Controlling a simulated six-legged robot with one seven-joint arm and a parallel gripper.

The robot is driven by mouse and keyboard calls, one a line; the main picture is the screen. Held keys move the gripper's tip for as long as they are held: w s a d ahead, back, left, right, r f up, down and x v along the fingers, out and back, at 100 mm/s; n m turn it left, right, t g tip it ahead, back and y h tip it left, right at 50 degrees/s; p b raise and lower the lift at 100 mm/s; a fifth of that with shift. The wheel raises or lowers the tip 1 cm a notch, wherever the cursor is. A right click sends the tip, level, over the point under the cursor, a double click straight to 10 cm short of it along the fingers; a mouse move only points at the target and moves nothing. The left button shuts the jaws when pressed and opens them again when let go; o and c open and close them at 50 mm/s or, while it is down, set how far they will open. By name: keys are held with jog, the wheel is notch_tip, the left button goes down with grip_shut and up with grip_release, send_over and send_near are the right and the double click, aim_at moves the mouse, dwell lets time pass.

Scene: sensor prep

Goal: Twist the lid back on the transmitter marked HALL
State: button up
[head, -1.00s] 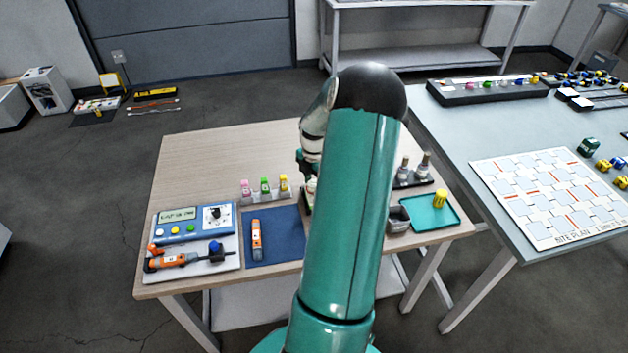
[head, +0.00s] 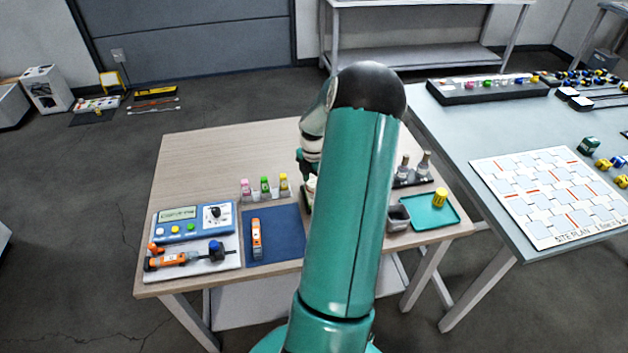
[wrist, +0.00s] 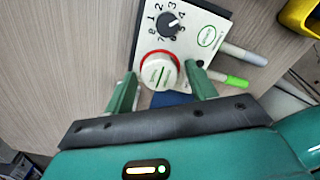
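The transmitter (wrist: 200,32) is a white box with a black numbered dial and a green oval label in the wrist view. The label is too small to read. A round white lid (wrist: 160,70) with a green stripe lies at its near corner, with a red ring showing around its far edge. I cannot tell how firmly it sits. My gripper (wrist: 161,76) is open, with one green finger on each side of the lid and a gap showing to each. In the head view my arm hides most of the transmitter, and my gripper (head: 305,172) shows only partly.
In the wrist view a grey pen-like stick (wrist: 243,54) and a green-tipped one (wrist: 230,80) lie beside the box; a yellow object (wrist: 302,15) is at the corner. In the head view a blue mat (head: 280,252), a meter tray (head: 190,262) and a teal tray (head: 425,222) flank my arm.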

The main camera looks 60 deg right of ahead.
jog(key=shift+o, duration=0.9)
jog(key=shift+o, duration=0.8)
jog(key=shift+r, duration=0.65)
jog(key=shift+r, duration=2.95)
